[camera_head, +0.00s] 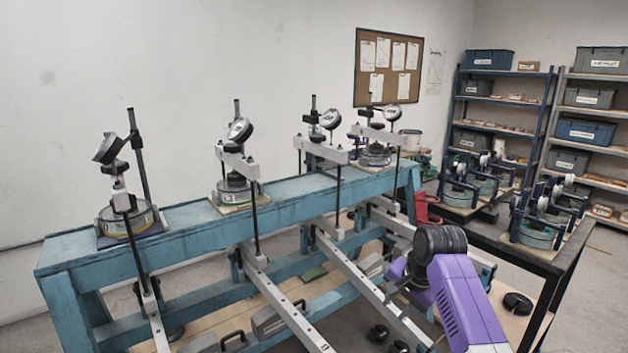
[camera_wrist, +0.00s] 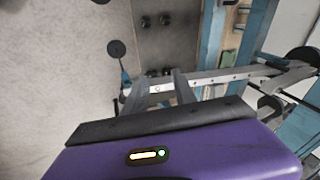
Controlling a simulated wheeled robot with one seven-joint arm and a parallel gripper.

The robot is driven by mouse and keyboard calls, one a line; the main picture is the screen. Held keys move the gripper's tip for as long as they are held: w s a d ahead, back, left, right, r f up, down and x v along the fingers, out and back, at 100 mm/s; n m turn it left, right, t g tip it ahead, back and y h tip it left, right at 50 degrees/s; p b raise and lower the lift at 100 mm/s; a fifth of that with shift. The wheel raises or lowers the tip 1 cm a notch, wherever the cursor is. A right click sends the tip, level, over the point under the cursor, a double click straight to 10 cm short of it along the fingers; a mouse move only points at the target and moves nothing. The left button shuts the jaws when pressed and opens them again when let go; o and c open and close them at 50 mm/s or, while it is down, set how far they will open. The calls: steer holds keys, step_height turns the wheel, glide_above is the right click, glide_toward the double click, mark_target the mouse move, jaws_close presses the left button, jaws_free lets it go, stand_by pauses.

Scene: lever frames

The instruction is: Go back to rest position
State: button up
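My gripper (camera_wrist: 156,84) shows in the wrist view as two grey fingers spread apart, with nothing clearly held between them. A pale lever beam (camera_wrist: 225,76) runs behind the fingertips; I cannot tell whether they touch it. In the head view my purple arm (camera_head: 465,300) reaches in from the lower right, beside the front ends of the lever beams. My fingers are mostly hidden there by the arm. The teal lever frame (camera_head: 190,225) stands across the middle, carrying several dial gauges (camera_head: 240,130) and round cells (camera_head: 125,218).
A dark table (camera_head: 540,262) with more small devices stands right of my arm. Shelves (camera_head: 500,110) with boxes are behind it. Long lever beams (camera_head: 285,310) stick out toward me low down. Black weights (camera_head: 518,303) lie low by my arm. Open floor (camera_wrist: 60,80) shows left in the wrist view.

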steer(key=w+r+n+t, duration=0.1)
steer(key=w+r+t, duration=0.2)
steer(key=w, duration=0.1)
steer(key=s+a+f+n+t, duration=0.1)
steer(key=s+f+n+t, duration=0.3)
steer(key=s, duration=0.6)
steer(key=s+f+n+t, duration=0.15)
steer(key=s+t, duration=0.35)
steer(key=s, duration=0.5)
steer(key=s+d+r+n+g+h+b, duration=0.1)
steer(key=s+r+n, duration=0.1)
steer(key=s, duration=3.9)
steer(key=shift+r+n, duration=0.2)
steer(key=shift+n, duration=0.15)
